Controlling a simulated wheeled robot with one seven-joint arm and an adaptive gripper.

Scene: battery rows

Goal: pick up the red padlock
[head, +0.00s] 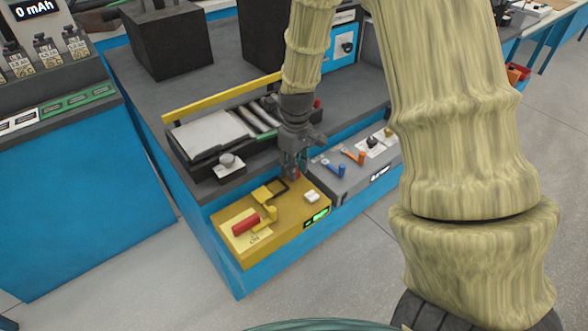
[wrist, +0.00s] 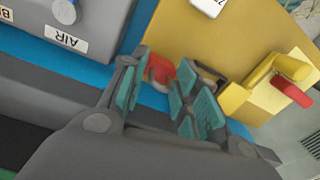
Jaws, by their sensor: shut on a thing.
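The red padlock (wrist: 160,69) is between the teal finger pads of my gripper (wrist: 166,88) in the wrist view, partly hidden by them. My gripper is shut on it. In the head view my gripper (head: 293,165) points down at the back right of the yellow box (head: 284,245), and a small bit of the red padlock (head: 297,175) shows at its tips. I cannot tell whether the padlock touches the box.
A black tray (head: 205,150) with a grey panel lies behind.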

